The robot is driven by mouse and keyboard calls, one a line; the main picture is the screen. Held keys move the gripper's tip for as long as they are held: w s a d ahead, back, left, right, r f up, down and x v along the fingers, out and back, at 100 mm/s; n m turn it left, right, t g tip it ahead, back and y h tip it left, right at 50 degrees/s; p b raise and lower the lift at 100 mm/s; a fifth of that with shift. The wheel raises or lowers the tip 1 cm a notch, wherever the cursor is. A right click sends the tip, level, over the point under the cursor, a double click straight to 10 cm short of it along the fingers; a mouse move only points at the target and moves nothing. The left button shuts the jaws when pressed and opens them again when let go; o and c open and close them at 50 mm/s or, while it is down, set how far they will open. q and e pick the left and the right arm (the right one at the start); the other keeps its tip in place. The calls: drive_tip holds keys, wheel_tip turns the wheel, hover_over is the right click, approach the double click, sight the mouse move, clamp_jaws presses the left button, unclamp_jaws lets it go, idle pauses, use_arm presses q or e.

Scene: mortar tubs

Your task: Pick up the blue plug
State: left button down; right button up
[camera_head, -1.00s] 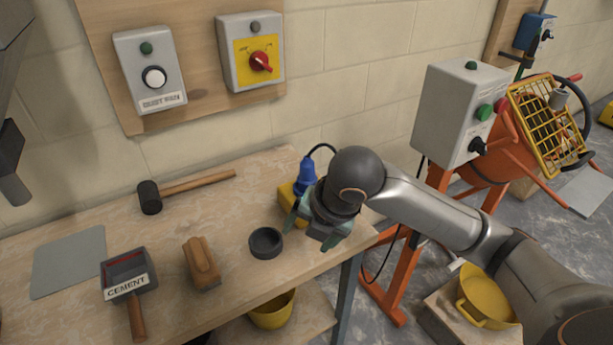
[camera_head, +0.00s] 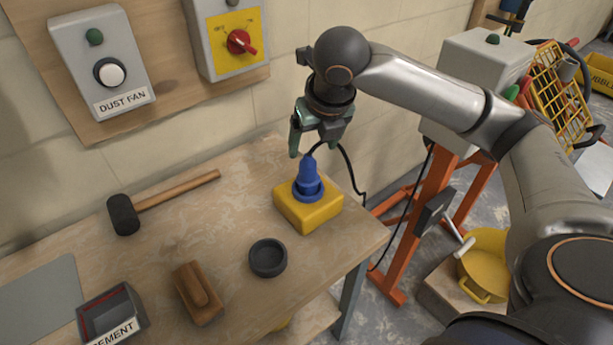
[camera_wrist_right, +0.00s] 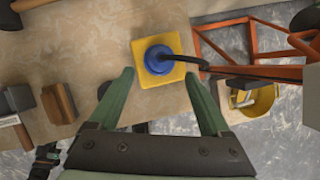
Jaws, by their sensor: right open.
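The blue plug (camera_head: 308,178) stands upright on a yellow block (camera_head: 309,207) near the right end of the workbench. A black cable leaves its top and bends down to the right. My right gripper (camera_head: 308,148) is open and empty, just above and behind the plug. In the right wrist view the plug (camera_wrist_right: 159,60) and yellow block (camera_wrist_right: 146,76) show beyond and between the two green fingers (camera_wrist_right: 160,85), not touched by them.
Switch boxes hang behind. An orange frame (camera_head: 415,235) stands off the bench's right end.

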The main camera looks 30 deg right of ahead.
sight(309, 157)
drive_tip(key=x, duration=0.3)
drive_tip(key=b+x, duration=0.1)
drive_tip(key=x, duration=0.3)
drive_tip(key=shift+w+d+f, duration=0.15)
drive_tip(key=shift+w+f, duration=0.05)
drive_tip(key=shift+w, duration=0.15)
clamp_jaws()
idle(0.6)
